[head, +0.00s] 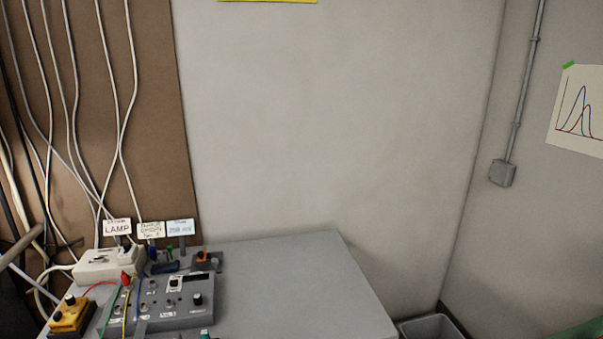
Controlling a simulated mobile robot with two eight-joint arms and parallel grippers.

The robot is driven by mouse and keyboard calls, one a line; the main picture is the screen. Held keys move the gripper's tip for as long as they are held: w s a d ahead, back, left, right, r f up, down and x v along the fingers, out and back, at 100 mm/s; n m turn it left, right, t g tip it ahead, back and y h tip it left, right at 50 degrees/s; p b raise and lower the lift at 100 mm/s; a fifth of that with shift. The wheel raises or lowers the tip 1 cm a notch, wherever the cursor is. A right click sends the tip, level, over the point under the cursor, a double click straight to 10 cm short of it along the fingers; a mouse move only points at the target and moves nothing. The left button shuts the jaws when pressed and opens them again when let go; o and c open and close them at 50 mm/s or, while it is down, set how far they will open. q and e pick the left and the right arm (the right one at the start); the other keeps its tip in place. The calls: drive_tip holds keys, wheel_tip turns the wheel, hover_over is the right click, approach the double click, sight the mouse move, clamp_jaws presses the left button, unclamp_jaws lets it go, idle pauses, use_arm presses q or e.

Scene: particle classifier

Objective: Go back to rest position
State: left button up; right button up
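Neither of my grippers shows in the head view. No arm of mine can be made out for sure. A grey table (300,280) stands at the lower middle against the wall. On its left part sits a grey control box (175,312) with knobs, a small display and coloured wires. A white power strip (100,266) lies behind it, with labelled plugs, one tag (117,227) reading "LAMP". A yellow box (72,315) with knobs is at the lower left.
A brown board (150,120) with several hanging cables is on the left. A grey bin (435,325) stands on the floor right of the table. A wall conduit ends in a junction box (502,173). A graph poster (580,110) hangs at right. The table's right half is clear.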

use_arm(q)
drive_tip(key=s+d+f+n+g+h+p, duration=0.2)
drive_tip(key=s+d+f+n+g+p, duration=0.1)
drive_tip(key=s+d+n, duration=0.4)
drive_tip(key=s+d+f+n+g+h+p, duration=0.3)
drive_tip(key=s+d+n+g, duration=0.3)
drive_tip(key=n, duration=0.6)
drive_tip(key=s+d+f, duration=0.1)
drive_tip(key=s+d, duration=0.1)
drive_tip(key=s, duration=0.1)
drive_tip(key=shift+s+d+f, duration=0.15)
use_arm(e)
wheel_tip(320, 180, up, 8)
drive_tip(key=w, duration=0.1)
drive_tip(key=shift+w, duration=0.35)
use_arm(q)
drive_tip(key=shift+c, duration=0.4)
